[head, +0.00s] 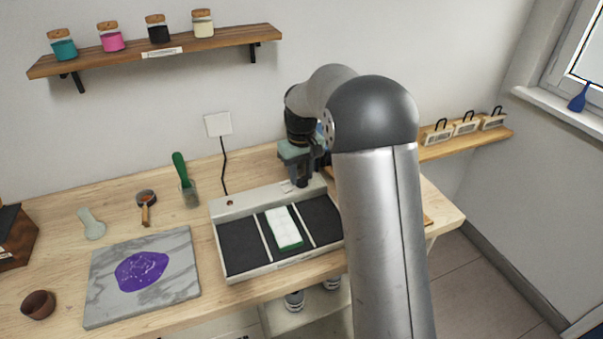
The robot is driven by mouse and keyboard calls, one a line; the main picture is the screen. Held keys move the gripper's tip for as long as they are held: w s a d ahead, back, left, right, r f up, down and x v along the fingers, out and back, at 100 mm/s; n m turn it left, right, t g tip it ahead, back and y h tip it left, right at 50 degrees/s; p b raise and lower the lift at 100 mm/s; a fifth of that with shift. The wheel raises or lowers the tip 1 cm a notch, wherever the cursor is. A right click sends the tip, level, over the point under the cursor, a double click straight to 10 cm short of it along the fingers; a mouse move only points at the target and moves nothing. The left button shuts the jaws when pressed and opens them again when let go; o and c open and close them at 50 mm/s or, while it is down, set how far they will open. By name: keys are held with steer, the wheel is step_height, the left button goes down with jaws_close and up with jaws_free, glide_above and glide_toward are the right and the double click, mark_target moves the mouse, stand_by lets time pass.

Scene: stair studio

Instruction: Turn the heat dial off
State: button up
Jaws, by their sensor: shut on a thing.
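A pale heating unit (218,218) with dark panels lies on the wooden table. A white block with a green base (284,228) stands on its middle panel. My gripper (301,182) points down at the unit's back strip, near its right end. It is shut on the heat dial there. The dial is hidden behind the fingers, so its setting cannot be read. A small white label (287,187) shows just left of the fingertips. A small reddish round spot (230,203) is at the strip's left end.
A marble slab (185,284) with a purple patch lies left of the unit. A green-handled tool (180,168) and a black cable (224,165) are behind. My arm covers the table's right part. A shelf with jars (203,24) hangs above.

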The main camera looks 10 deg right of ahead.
mark_target(301, 177)
steer(key=shift+r+n, duration=0.1)
steer(key=shift+n, duration=2.1)
steer(key=o, duration=1)
step_height(301, 177, up, 17)
steer(key=shift+r, duration=0.2)
steer(key=shift+s, duration=0.1)
steer(key=s+f+m, duration=0.2)
steer(key=s+f, duration=0.3)
steer(key=s, duration=0.6)
steer(key=s+f+m, duration=0.3)
steer(key=s+f, duration=0.2)
steer(key=s, duration=0.6)
steer(key=s+f+m, duration=0.2)
steer(key=s+f, duration=0.3)
steer(key=s, duration=0.6)
steer(key=shift+s+a+f+t, duration=0.25)
steer(key=shift+s+f+t, duration=0.05)
